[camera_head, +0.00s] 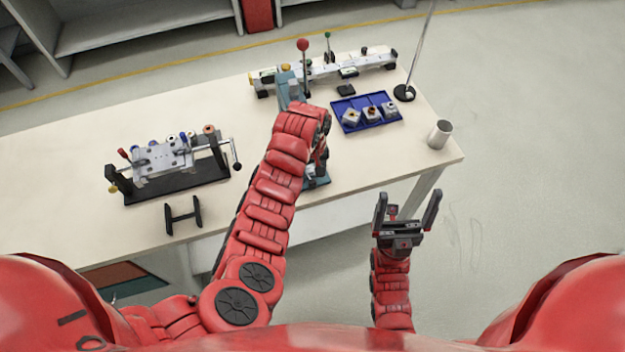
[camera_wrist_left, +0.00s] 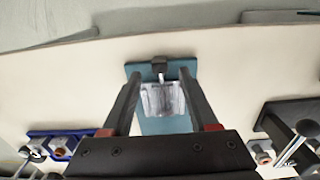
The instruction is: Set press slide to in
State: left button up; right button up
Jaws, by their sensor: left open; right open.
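The press shows in the head view as a teal column (camera_head: 288,88) with a red-knobbed lever (camera_head: 303,44), mostly hidden behind my left arm. Part of its teal base (camera_head: 318,182) shows below. In the left wrist view, a silver block (camera_wrist_left: 163,100), seemingly the press slide, lies on the teal base (camera_wrist_left: 147,73) with a small black knob (camera_wrist_left: 159,64) at its outer end. My left gripper (camera_wrist_left: 161,78) is open, its fingers on either side of the block; contact cannot be told. My right gripper (camera_head: 408,194) is open and empty, off the table's front edge.
A blue tray (camera_head: 343,103) with silver blocks stands right of the press. A metal cup (camera_head: 440,134) and a pole on a black base (camera_head: 404,93) stand near the right edge. A crank fixture (camera_head: 165,160) and a black stand (camera_head: 183,214) are left. A rail assembly (camera_head: 350,66) is behind.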

aim_at(312, 181)
pick_arm(q)
notch_tip(312, 181, down, 4)
jog(key=shift+w+f+p, duration=0.1)
jog(key=shift+w+p, duration=0.05)
jog(key=shift+p, duration=0.2)
jog(key=shift+f, duration=0.45)
grip_shut()
dwell(1.1)
